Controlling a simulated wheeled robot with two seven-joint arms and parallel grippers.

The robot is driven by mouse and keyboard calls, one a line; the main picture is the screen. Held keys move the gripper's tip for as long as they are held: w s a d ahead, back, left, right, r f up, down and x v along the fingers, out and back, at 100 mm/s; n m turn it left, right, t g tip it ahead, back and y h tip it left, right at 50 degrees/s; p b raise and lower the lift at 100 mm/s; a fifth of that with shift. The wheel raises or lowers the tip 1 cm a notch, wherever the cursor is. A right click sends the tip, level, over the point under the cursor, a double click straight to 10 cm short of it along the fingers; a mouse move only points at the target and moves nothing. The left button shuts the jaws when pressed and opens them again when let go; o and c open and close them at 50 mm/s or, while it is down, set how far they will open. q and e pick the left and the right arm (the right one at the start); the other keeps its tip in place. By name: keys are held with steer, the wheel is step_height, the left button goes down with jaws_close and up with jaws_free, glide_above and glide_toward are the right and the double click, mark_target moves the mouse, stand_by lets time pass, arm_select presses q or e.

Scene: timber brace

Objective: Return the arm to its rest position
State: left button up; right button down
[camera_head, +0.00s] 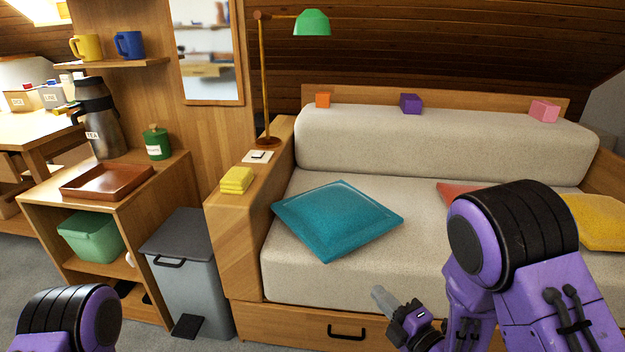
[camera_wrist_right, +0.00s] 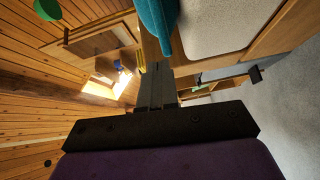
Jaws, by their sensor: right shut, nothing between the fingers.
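My right gripper (camera_head: 382,298) is in front of the sofa, low down near the seat's front edge and left of my purple right arm (camera_head: 510,240). Its fingers are together and hold nothing; they also show shut in the right wrist view (camera_wrist_right: 157,90). My left arm (camera_head: 70,318) shows only as a black and purple joint at the lower left. The left gripper is outside both views.
The sofa (camera_head: 400,195) carries a teal cushion (camera_head: 337,220) and a yellow cushion (camera_head: 598,222). Its drawer front (camera_head: 300,325) lies low behind the right gripper. A grey bin (camera_head: 188,270) and a wooden cabinet (camera_head: 130,225) stand to the left. Grey floor shows at lower left.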

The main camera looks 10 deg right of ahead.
steer(key=s+d+f+m+g+h, duration=0.35)
steer(key=f+m, duration=0.35)
steer(key=m, duration=0.3)
steer(key=s+d+f+m+g+h, duration=0.2)
steer(key=s+d+f+m+h, duration=0.15)
steer(key=f+m, duration=0.55)
steer(key=s+d+f+m+g+h, duration=0.1)
steer(key=s+f+m+g, duration=0.35)
steer(key=s, duration=0.65)
steer(key=s+d+f+m+g+h, duration=0.2)
steer(key=s+f+m+g, duration=0.25)
steer(key=s, duration=0.65)
step_height(320, 180, up, 24)
steer(key=t+p, duration=0.1)
steer(key=p, duration=2.4)
steer(key=shift+w+a+r, duration=0.2)
steer(key=shift+w+a, duration=0.05)
steer(key=shift+w, duration=0.2)
